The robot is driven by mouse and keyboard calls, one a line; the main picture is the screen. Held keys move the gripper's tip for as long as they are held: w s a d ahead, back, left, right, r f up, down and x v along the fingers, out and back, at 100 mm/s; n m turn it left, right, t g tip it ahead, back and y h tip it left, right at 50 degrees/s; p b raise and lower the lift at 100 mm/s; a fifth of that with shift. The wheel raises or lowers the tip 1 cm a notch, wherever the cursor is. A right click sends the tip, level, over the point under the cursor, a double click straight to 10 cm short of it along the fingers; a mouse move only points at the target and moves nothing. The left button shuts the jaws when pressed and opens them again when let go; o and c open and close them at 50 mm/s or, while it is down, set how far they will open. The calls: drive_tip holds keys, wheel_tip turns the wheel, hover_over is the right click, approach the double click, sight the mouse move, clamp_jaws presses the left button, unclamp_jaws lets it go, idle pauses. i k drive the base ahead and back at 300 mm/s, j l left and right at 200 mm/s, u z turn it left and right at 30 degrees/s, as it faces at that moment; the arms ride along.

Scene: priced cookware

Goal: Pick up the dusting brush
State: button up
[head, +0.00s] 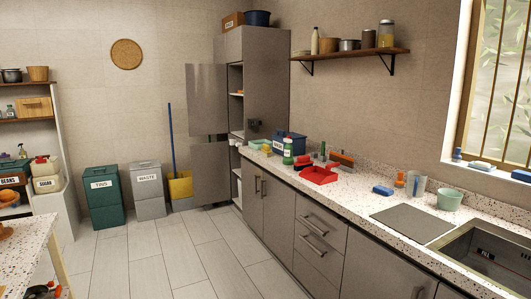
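On the terrazzo counter along the right wall lies a red dustpan-like tray (318,175). Just behind it and to its right is a long orange-brown item with a dark underside (342,159). It looks like a hand brush, but it is too small to be sure that it is the dusting brush. A blue block-like item (383,190) lies farther right on the counter, and I cannot tell whether it has bristles. My gripper is not in view.
A grey mat (413,223), mint bowl (449,199) and sink (487,254) are nearer. A tall cabinet door (207,100) hangs open. The tiled floor (170,255) is mostly clear.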

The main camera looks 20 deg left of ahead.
sight(266, 152)
drive_tip(key=i+j+u, duration=1)
drive_tip(key=i+u, duration=0.65)
drive_tip(key=i, duration=1.65)
drive_tip(key=i+z, duration=0.2)
drive_tip(key=i, duration=0.5)
drive_tip(key=i+j+z, duration=0.2)
drive_tip(key=i, duration=0.55)
drive_tip(key=i+z, duration=0.3)
drive_tip(key=i, duration=0.4)
drive_tip(key=i+j+z, duration=0.1)
drive_tip(key=i+z, duration=0.2)
drive_tip(key=i, duration=0.4)
drive_tip(key=i+l+z, duration=0.1)
drive_tip(key=i+z, duration=0.25)
drive_tip(key=z, duration=0.15)
drive_tip(key=i+z, duration=0.45)
drive_tip(key=i+j+z, duration=0.2)
drive_tip(key=z, duration=0.3)
